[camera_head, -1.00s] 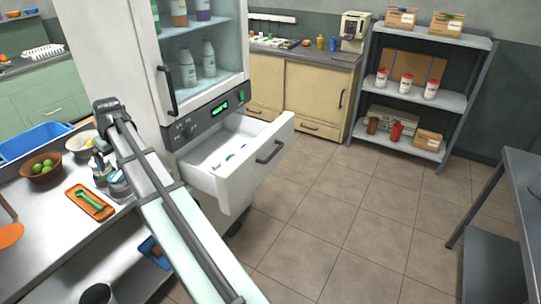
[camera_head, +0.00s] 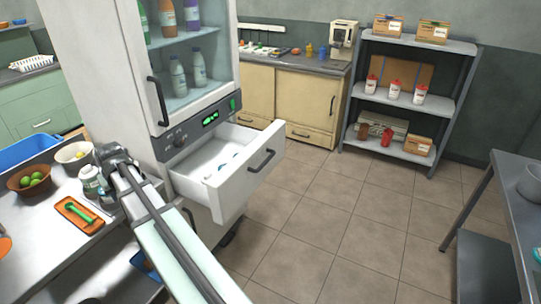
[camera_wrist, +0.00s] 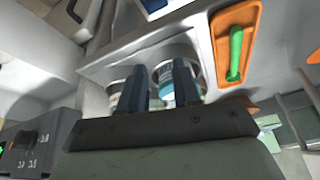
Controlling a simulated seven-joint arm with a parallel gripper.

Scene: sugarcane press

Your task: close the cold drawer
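The cold drawer (camera_head: 243,179) is the white drawer under the glass-door fridge (camera_head: 141,72), pulled well out. Its dark bar handle (camera_head: 261,160) faces right, and a few small blue items lie inside. My arm crosses the lower left of the head view, its wrist left of the drawer over the steel counter. My gripper is mostly hidden there by my own wrist. In the wrist view my gripper (camera_wrist: 160,84) shows two blue-grey fingers with a gap between them. They point toward jars (camera_wrist: 164,78) on the counter, and nothing is visibly held.
The steel counter (camera_head: 65,250) holds an orange tray (camera_head: 77,214) with a green tool, a bowl of green fruit (camera_head: 31,181) and a blue bin (camera_head: 27,153). Open tiled floor (camera_head: 320,225) lies right of the drawer. A grey table (camera_head: 515,215) stands far right.

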